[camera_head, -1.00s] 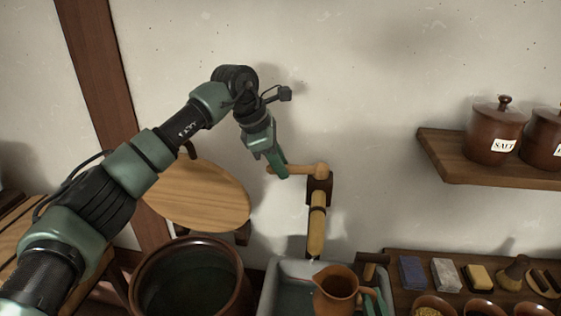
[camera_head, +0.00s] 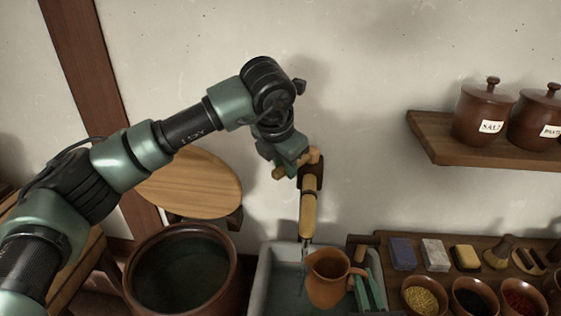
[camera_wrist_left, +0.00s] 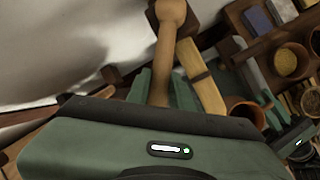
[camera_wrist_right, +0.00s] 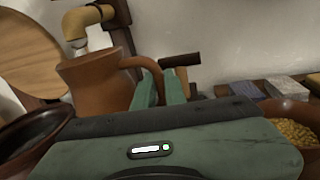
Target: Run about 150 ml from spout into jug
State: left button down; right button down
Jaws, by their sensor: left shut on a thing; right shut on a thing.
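The wooden tap lever (camera_head: 280,172) sits above the bamboo spout (camera_head: 308,215) on the wall. My left gripper (camera_head: 295,164) is shut on the lever, which shows between its fingers in the left wrist view (camera_wrist_left: 160,85). A thin stream (camera_head: 304,252) runs down from the spout end; the stream also shows in the right wrist view (camera_wrist_right: 80,47). The brown clay jug (camera_head: 325,288) is upright below, its rim close to the stream. I cannot tell whether the water lands inside. My right gripper (camera_head: 364,284) is shut on the jug handle (camera_wrist_right: 140,63). The water level inside is hidden.
The jug is over a grey stone basin (camera_head: 264,285). A large dark pot (camera_head: 232,275) stands to its left. A tray (camera_head: 380,243) with blocks and several bowls lies at right. A shelf (camera_head: 430,140) with lidded jars is above.

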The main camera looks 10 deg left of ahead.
pick_arm(q)
jog(key=shift+s+d+r, duration=0.1)
jog(key=shift+d, duration=0.1)
dwell(0.4)
jog(key=c, duration=1.2)
grip_release()
jog(key=shift+c, duration=0.2)
jog(key=d+v, duration=0.1)
jog(key=v, duration=1.1)
jog(key=shift+a, duration=0.4)
